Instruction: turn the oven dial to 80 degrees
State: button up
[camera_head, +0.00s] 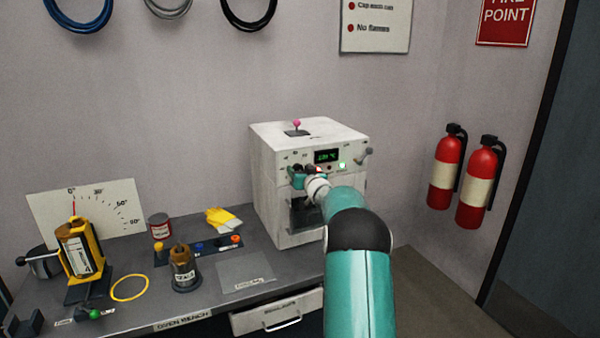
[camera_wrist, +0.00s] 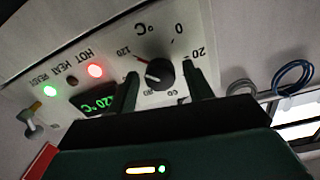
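The oven (camera_head: 265,190) is a white box on the bench. Its dial (camera_wrist: 160,72) is a round black knob with a white mark, on a white panel with a printed scale in °C. The white mark points left and slightly down in the wrist view; its exact reading is unclear. My gripper (camera_wrist: 162,78) is open, with one dark finger on each side of the dial and a visible gap to it. In the head view my gripper (camera_head: 304,178) is at the oven's front panel and hides the dial.
The oven's green display (camera_wrist: 98,104) appears to read 20 or 120 °C. The red HOT lamp (camera_wrist: 95,71) and green READY lamp (camera_wrist: 50,91) are lit. A lever (camera_head: 365,155) sticks out at the panel's right.

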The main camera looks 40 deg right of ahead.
jog(key=c, duration=0.8)
jog(key=shift+n, duration=0.3)
jog(key=n, duration=1.7)
jog(key=shift+y, duration=0.3)
jog(key=shift+n, duration=0.4)
